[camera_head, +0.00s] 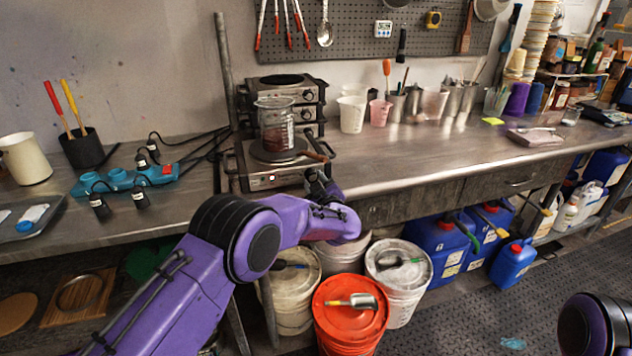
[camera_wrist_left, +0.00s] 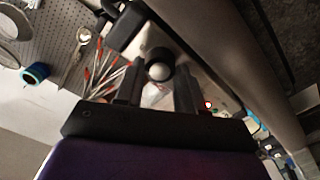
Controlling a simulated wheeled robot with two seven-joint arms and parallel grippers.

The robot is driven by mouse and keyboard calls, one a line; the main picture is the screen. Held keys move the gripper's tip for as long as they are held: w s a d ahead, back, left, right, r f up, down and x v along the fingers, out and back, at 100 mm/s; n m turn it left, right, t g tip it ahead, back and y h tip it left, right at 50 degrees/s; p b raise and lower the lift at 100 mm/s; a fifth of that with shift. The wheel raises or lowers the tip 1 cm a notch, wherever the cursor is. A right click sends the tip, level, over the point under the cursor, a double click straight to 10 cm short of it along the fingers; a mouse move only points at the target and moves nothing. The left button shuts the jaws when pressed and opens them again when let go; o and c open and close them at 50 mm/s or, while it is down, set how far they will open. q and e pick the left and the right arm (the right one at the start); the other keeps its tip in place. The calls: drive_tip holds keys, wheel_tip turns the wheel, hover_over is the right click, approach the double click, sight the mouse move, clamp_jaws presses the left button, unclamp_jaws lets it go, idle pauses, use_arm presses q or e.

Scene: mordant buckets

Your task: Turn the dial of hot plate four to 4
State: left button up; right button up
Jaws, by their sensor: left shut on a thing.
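The front hot plate (camera_head: 258,181) stands at the bench edge in the head view, before a stack of other hot plates (camera_head: 290,93). I cannot read which one is number four. A glass beaker (camera_head: 275,122) with reddish-brown liquid stands on the front plate. My left gripper (camera_head: 316,180) is at the right part of that plate's front and hides its dial there. In the left wrist view a round dial (camera_wrist_left: 160,68) with a pale face shows between the fingers of my left gripper (camera_wrist_left: 158,88), which is shut on it. The dial's setting is not readable. My right gripper is out of view.
A red light (camera_wrist_left: 208,104) glows beside the fingers. A blue power strip (camera_head: 125,180) with black plugs lies left of the plate. Buckets, one with an orange lid (camera_head: 335,315), stand below the bench. The bench top (camera_head: 400,160) to the right is largely clear.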

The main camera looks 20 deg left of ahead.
use_arm(q)
drive_tip(key=shift+m, duration=0.6)
drive_tip(key=o, duration=1)
drive_tip(key=shift+o, duration=0.2)
drive_tip(key=b+v, duration=0.1)
drive_tip(key=v, duration=0.9)
drive_tip(key=shift+d, duration=0.25)
drive_tip(key=shift+s, duration=0.15)
